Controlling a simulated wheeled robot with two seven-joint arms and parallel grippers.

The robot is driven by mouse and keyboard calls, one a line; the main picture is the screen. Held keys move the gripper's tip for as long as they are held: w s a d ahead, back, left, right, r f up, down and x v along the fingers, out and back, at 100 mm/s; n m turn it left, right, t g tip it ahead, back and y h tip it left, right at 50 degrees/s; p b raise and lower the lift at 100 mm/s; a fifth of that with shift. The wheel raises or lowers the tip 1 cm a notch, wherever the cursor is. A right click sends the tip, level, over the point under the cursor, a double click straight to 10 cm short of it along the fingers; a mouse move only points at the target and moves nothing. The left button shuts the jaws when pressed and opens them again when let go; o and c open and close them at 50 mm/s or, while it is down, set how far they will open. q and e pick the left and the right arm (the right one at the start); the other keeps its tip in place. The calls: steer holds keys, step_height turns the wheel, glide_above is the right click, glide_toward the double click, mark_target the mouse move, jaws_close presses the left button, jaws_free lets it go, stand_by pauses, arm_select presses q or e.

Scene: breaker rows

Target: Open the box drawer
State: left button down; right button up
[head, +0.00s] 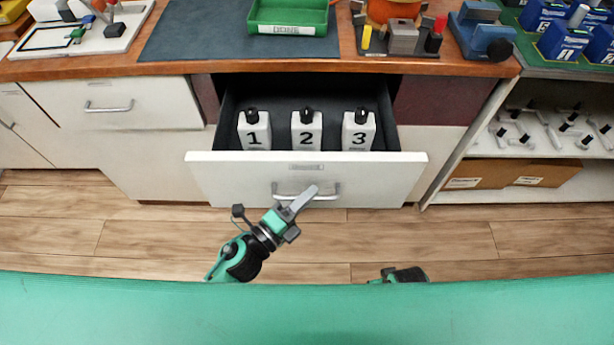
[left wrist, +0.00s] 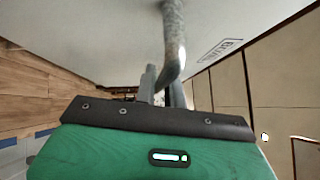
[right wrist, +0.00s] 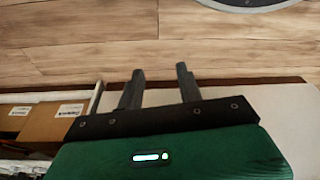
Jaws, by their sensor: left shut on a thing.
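The box drawer (head: 232,172) is pulled out from under the workbench. Inside stand three white boxes with black tops, marked 1 (head: 254,134), 2 (head: 306,132) and 3 (head: 358,132). Its silver bar handle (head: 327,190) is on the front panel. My left gripper (head: 306,196) is at this handle, and in the left wrist view its fingers (left wrist: 162,88) are shut on the handle bar (left wrist: 174,40). My right gripper's fingers (right wrist: 158,84) are apart with nothing between them, over the wooden floor. In the head view only part of my right arm shows, low in the middle.
The bench top (head: 190,68) holds a green tray (head: 288,18) on a dark mat and a rack of tools. A closed drawer with a handle (head: 110,107) is at left. Open shelves with cardboard boxes (head: 500,174) stand at right. The wooden floor (head: 420,236) before the drawer is clear.

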arm_select(q)
steer(key=s, duration=0.3)
steer(key=shift+s, duration=0.4)
arm_select(e)
steer(key=shift+s+d+r, duration=0.15)
steer(key=shift+r, duration=0.25)
arm_select(q)
steer(key=c, duration=1.5)
jaws_free()
arm_select(e)
steer(key=shift+w+r, duration=0.1)
steer(key=shift+w, duration=0.15)
